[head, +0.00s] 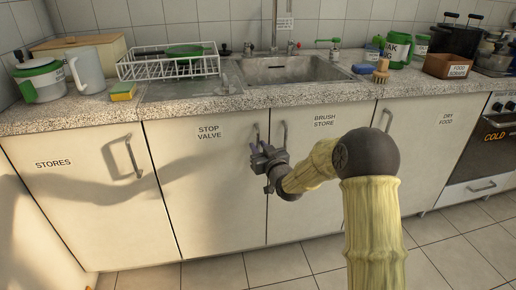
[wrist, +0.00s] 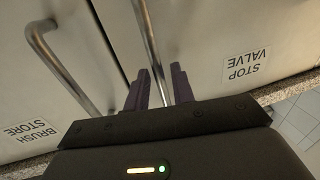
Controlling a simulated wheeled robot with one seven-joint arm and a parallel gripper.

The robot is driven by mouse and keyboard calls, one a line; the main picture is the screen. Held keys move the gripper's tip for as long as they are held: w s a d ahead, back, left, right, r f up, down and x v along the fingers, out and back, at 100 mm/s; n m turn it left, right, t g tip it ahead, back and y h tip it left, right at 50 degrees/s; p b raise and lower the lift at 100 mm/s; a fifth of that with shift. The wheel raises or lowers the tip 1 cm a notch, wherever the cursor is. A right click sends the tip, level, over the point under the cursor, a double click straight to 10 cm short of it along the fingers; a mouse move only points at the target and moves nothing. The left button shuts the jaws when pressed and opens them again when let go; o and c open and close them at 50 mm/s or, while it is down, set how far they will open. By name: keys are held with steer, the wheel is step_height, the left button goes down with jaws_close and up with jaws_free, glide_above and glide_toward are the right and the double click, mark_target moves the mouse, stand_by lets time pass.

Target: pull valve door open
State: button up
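The stop valve door (head: 210,190) is a cream cabinet front labelled "STOP VALVE" and looks shut, flush with its neighbours. Its upright metal bar handle (head: 257,133) is near its right edge. My gripper (head: 262,158) is at the lower part of this handle. In the wrist view, which is upside down, the handle (wrist: 151,35) runs down between the two dark fingers of my gripper (wrist: 160,80). The fingers stand apart, with a narrow gap seen between the bar and the right finger. The handle's near end is hidden by the gripper body.
The brush store door handle (head: 284,133) is close on the right, also in the wrist view (wrist: 58,65). The stores door (head: 80,200) is on the left and the dry food door (head: 420,150) on the right. A speckled worktop (head: 190,108) overhangs above. The tiled floor (head: 220,271) in front is clear.

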steer(key=shift+w+a, duration=0.3)
steer(key=shift+w, duration=0.35)
jaws_close()
steer(key=shift+s+d, duration=0.1)
steer(key=shift+d, duration=0.05)
